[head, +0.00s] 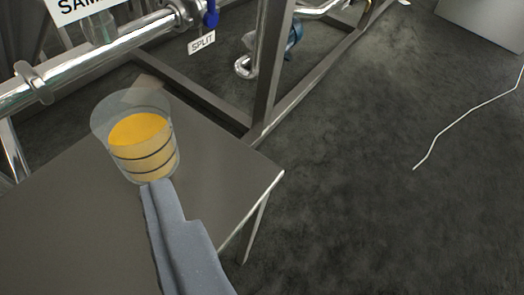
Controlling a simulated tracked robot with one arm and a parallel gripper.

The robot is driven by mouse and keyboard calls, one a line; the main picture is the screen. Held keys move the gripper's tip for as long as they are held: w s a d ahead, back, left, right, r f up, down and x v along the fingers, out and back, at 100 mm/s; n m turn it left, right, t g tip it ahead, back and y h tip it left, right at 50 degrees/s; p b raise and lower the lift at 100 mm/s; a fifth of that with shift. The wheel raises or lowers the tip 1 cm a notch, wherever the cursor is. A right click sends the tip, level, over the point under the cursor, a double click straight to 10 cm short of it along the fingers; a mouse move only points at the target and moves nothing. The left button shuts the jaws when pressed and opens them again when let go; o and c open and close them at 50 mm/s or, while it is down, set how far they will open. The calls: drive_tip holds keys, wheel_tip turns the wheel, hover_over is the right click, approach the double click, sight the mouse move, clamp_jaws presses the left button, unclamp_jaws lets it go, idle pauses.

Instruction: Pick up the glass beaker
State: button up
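The clear glass beaker (143,163) holds orange-yellow liquid and has dark bands around its side. It appears at the left of the head view, over the grey metal table (225,180). Whether its base rests on the table cannot be told. My gripper (158,188) is a blue-grey shape reaching up from the bottom edge, its tip at the lower front of the beaker. The tip overlaps the beaker's base in the picture. Only one grey side of the gripper shows, so I cannot tell the gap between its fingers or whether it grips the beaker.
Shiny steel pipes (95,62) and a blue-handled valve (211,16) with a "SPLIT" sign (201,42) lie behind the table. A steel frame (270,75) rises beyond its far corner. Dark floor (370,210) is open at right, with a thin white line (460,122) on it.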

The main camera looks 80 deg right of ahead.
sight(136, 141)
drive_tip(key=shift+h, duration=0.6)
drive_tip(key=d+f, duration=0.2)
drive_tip(key=w+d+f+b, duration=0.1)
drive_tip(key=d+f, duration=0.1)
drive_tip(key=w+d+f, duration=0.1)
drive_tip(key=d+f, duration=0.1)
drive_tip(key=d, duration=0.1)
drive_tip(key=shift+w+b, duration=0.2)
drive_tip(key=shift+b, duration=0.15)
drive_tip(key=shift+b+x, duration=1)
drive_tip(key=shift+x, duration=2.05)
drive_tip(key=shift+a, duration=0.15)
drive_tip(key=c, duration=1.2)
